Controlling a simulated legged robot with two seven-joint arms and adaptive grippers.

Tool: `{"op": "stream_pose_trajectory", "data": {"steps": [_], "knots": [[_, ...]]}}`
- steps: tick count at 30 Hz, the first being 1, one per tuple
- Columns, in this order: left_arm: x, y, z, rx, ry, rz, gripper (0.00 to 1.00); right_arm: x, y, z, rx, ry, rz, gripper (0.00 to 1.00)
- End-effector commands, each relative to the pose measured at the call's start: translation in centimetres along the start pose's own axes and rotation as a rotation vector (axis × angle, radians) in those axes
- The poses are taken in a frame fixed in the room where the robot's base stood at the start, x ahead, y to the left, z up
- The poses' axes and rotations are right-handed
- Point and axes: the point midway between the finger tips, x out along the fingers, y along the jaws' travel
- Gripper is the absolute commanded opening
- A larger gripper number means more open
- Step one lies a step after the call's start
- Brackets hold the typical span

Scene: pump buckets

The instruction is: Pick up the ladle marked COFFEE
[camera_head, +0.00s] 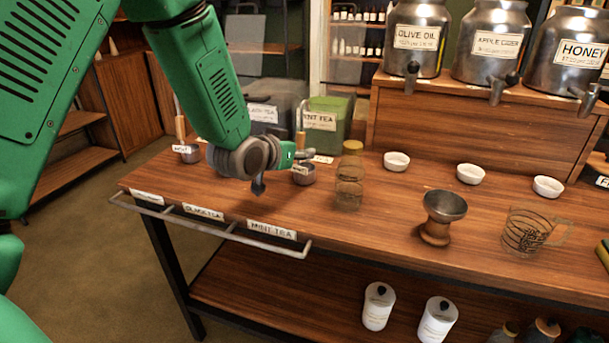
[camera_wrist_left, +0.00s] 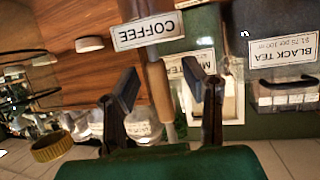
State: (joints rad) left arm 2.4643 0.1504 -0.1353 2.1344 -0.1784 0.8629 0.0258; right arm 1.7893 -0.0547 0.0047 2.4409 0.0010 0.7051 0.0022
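In the left wrist view, the white COFFEE label (camera_wrist_left: 148,30) shows upside down on the ladle, whose wooden handle (camera_wrist_left: 160,92) lies between my two fingers. My left gripper (camera_wrist_left: 163,95) is open, with a gap visible on each side of the handle. In the head view, my left gripper (camera_head: 280,170) is low over the table beside a small metal ladle (camera_head: 303,175) with an upright wooden handle; its label is too small to read there. A second ladle (camera_head: 190,154) with a wooden handle stands further left. My right gripper is not in view.
The MINT TEA bin (camera_head: 328,119) and a dark tea bin (camera_head: 262,112) stand behind. A glass jar (camera_head: 349,185) is right of the ladle. A metal cup (camera_head: 444,205) on a wooden base and a glass measuring cup (camera_head: 525,233) stand further right. A rail (camera_head: 210,228) runs along the front edge.

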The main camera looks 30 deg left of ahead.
Motion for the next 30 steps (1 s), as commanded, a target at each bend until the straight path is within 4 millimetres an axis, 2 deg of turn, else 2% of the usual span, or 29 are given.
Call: {"op": "stream_pose_trajectory", "data": {"steps": [3, 10, 11, 12, 14, 26, 30], "knots": [[1.1, 0.0, 0.0, -0.001, 0.000, 0.000, 0.39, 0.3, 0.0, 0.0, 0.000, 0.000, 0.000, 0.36], [1.2, 0.0, -0.1, -0.001, 0.001, 0.000, 0.39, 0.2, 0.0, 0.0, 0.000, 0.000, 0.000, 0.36], [1.2, 0.0, -0.1, -0.001, 0.001, 0.000, 0.35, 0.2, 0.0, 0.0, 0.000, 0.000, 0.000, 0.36], [1.2, 0.0, -0.1, -0.001, 0.001, 0.000, 0.21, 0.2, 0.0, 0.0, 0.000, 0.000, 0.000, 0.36], [1.2, 0.0, -0.1, -0.001, 0.001, 0.000, 0.00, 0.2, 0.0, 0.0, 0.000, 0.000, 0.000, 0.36], [1.2, 0.0, -0.1, -0.001, 0.001, 0.000, 0.00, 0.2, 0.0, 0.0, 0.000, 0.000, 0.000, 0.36], [0.8, 0.0, -1.2, -0.001, 0.005, 0.000, 0.00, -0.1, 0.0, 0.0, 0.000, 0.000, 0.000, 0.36]]}}
